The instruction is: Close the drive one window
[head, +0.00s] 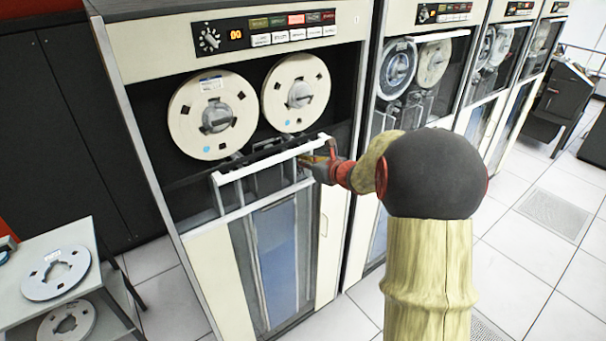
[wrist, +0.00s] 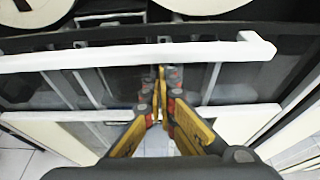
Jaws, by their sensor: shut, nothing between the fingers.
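Drive one is the nearest tape drive (head: 240,20), a tall cream cabinet with two reels. Its window, a pane with a white top bar (head: 250,165), stands lowered, with the reels uncovered above it. The bar crosses the upper part of the wrist view (wrist: 110,56). My gripper (head: 308,160) is at the right part of the bar in the head view. In the wrist view my gripper (wrist: 158,75) is shut and empty, with yellow fingers whose tips lie close to the bar's lower edge. I cannot tell whether they touch it.
A second drive (head: 415,70) and more drives stand in a row to the right. A grey table (head: 25,300) with loose reels (head: 55,273) is at the lower left. A dark cabinet (head: 60,130) stands behind it.

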